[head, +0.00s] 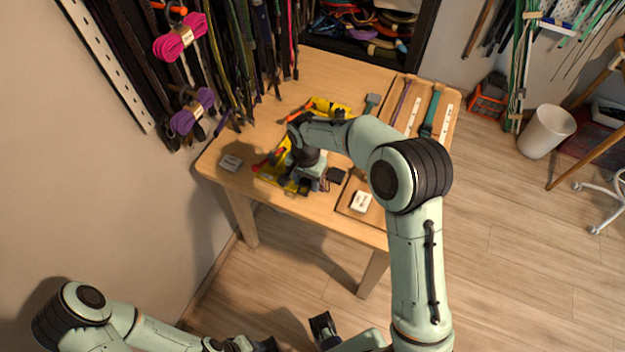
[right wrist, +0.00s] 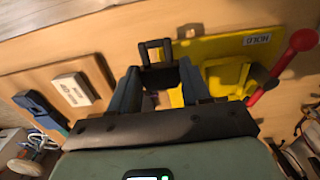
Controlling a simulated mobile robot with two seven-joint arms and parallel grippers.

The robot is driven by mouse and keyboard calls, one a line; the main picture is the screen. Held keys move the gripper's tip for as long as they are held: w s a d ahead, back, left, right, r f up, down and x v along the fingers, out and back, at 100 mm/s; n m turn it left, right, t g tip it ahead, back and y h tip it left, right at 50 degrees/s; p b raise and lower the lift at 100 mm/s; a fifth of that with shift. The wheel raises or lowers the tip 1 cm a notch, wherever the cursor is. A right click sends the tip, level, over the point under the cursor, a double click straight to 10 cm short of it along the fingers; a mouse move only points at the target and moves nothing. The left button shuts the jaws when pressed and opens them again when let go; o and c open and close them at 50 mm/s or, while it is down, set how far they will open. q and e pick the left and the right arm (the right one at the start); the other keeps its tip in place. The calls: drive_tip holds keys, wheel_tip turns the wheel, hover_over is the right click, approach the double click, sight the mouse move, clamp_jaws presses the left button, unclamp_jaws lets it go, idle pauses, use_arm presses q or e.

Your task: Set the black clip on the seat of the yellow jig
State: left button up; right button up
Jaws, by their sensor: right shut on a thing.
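The yellow jig (head: 270,172) lies on the wooden table, partly hidden by my right arm in the head view. In the right wrist view its yellow plate (right wrist: 215,47) carries a "HOLD" label and a lever with a red knob. My right gripper (head: 312,180) is low over the jig's near end. In the right wrist view its fingers (right wrist: 158,85) are shut on the black clip (right wrist: 155,46), whose frame stands out beyond them at the plate's edge. I cannot tell whether the clip touches the seat.
A small white box (head: 361,201) sits on a wooden tray at the table's near right; it also shows in the wrist view (right wrist: 72,90). Cords hang on the wall behind. Bare tabletop (head: 340,75) shows at the back.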

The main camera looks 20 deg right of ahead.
drive_tip(key=shift+w+a+r+p, duration=0.1)
drive_tip(key=shift+w+a+p, duration=1.15)
drive_tip(key=shift+w+a, duration=0.45)
drive_tip(key=shift+w+a+p, duration=0.65)
drive_tip(key=shift+w, duration=0.25)
drive_tip(key=shift+w+a+p, duration=0.6)
drive_tip(key=shift+w+p, duration=0.05)
drive_tip(key=shift+w, duration=0.2)
use_arm(q)
drive_tip(key=w+r, duration=0.3)
drive_tip(key=r, duration=0.3)
drive_tip(key=shift+w+r, duration=0.15)
drive_tip(key=shift+w, duration=0.1)
use_arm(e)
drive_tip(key=shift+w+d+p, duration=0.3)
drive_tip(key=shift+d+p, duration=0.05)
drive_tip(key=shift+d, duration=0.05)
drive_tip(key=shift+w+d+p, duration=0.7)
drive_tip(key=shift+w+d, duration=0.15)
drive_tip(key=shift+d, duration=0.1)
drive_tip(key=shift+w+d+p, duration=0.8)
drive_tip(key=shift+w+d, duration=0.15)
drive_tip(key=shift+d, duration=0.15)
use_arm(q)
drive_tip(key=w+r+t, duration=0.1)
drive_tip(key=w+r, duration=0.4)
drive_tip(key=shift+s, duration=0.15)
